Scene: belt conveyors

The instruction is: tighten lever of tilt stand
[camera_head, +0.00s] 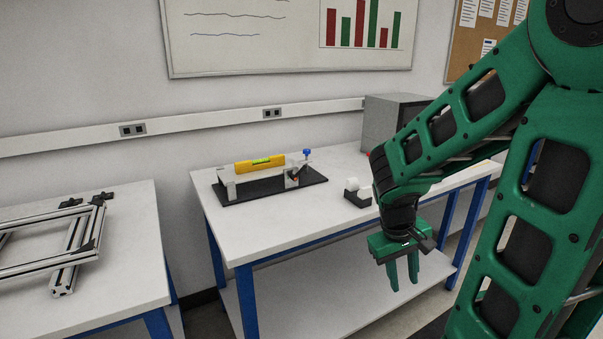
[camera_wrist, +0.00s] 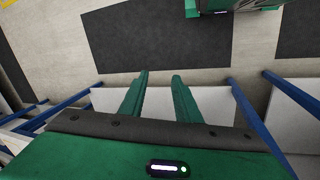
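The tilt stand has a black base (camera_head: 230,193) and sits at the back of the white table. A yellow level (camera_head: 260,163) with a green vial lies along its top, looking roughly level. A lever with a blue knob (camera_head: 306,152) sticks up at the stand's right end; its tightness cannot be told. My gripper (camera_head: 403,287) points down in front of the table's front edge, to the right of the stand and well apart from it. In the wrist view its two fingers (camera_wrist: 159,75) are apart with nothing between them.
A small white-and-black dispenser-like object (camera_head: 358,193) stands right of the stand. A grey box (camera_head: 392,118) is at the back right. A left table (camera_head: 120,285) holds an aluminium frame (camera_head: 70,245). The white table's front middle (camera_head: 270,230) is clear.

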